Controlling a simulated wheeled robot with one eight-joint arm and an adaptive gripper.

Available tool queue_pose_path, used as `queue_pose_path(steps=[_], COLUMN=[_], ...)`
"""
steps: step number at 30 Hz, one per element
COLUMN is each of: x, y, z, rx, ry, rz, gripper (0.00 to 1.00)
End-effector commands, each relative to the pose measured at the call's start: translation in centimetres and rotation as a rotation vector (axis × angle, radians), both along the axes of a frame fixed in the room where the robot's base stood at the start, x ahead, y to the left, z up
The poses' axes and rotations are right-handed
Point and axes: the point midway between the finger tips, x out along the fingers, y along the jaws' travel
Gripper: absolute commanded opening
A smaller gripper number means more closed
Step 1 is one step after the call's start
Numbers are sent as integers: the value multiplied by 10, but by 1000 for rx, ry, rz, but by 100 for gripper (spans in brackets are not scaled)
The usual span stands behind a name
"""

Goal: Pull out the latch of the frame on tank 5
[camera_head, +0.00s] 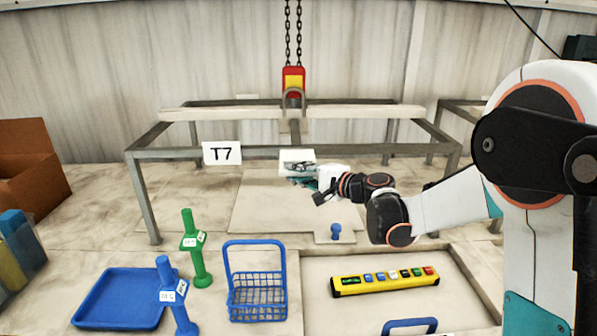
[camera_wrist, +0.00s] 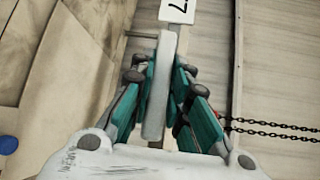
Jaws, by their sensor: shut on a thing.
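A grey metal frame (camera_head: 205,153) with a white "T7" label (camera_head: 222,153) stands at the back; I see no number 5. My gripper (camera_head: 300,181) is at the middle of the frame's front rail, at rail height or just below. In the wrist view, my gripper's teal fingers (camera_wrist: 160,95) are shut on a pale grey bar (camera_wrist: 160,85) between them. The label's edge (camera_wrist: 177,9) lies beyond the bar's far end. I cannot tell whether this bar is a latch. The hand hides what is behind it in the head view.
A red and yellow hoist block (camera_head: 293,80) hangs on chains above the pale crossbeam (camera_head: 350,112). In front are a blue tray (camera_head: 120,300), a green post (camera_head: 193,240), a blue post (camera_head: 172,290), a blue basket (camera_head: 256,290) and a yellow button box (camera_head: 385,282).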

Motion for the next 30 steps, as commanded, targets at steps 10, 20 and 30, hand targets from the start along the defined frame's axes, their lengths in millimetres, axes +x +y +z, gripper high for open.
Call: queue_pose_path(steps=[10, 20, 30], x=[-6, -6, -17], y=[0, 0, -12], z=[0, 0, 3], rx=[-1, 0, 0], ry=[0, 0, 0], rz=[0, 0, -1], gripper=[0, 36, 36])
